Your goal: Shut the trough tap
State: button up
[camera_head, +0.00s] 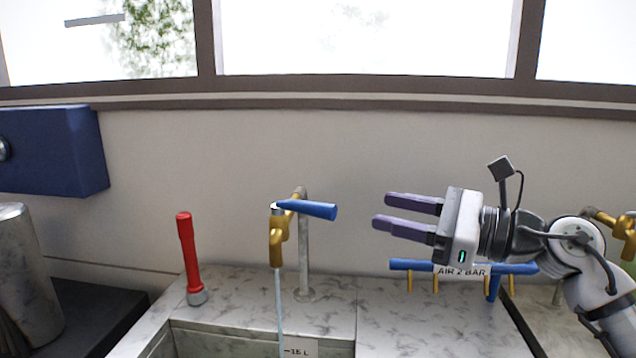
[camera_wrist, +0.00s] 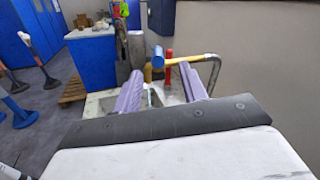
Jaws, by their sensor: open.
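The trough tap (camera_head: 277,240) is brass, on a grey upright pipe at the back of the marbled trough (camera_head: 190,335). Its blue lever handle (camera_head: 308,209) points to the right, across the spout line. A thin stream of water (camera_head: 279,310) runs from the spout into the trough. My gripper (camera_head: 380,210) is open and empty, to the right of the blue handle and apart from it, its purple fingers pointing left. In the wrist view the blue handle (camera_wrist: 158,57) shows end-on between and beyond the fingers (camera_wrist: 163,90).
A red cylindrical handle (camera_head: 188,255) stands on the trough's left rim. A blue manifold (camera_head: 410,265) labelled "AIR 2 BAR" is below my gripper. A blue wall box (camera_head: 60,150) and a grey metal vessel (camera_head: 25,270) are at left. The wall is close behind the tap.

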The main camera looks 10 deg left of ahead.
jog(key=f, duration=0.1)
jog(key=p, duration=0.5)
send_near(300, 206)
jog(key=x, duration=0.3)
jog(key=w+x, duration=0.1)
jog(key=x, duration=0.2)
jog(key=shift+w+a, duration=0.1)
jog(key=shift+a, duration=0.1)
jog(key=shift+w+a+f, duration=0.2)
jog(key=shift+a, duration=0.45)
jog(key=shift+c, duration=0.4)
grip_shut()
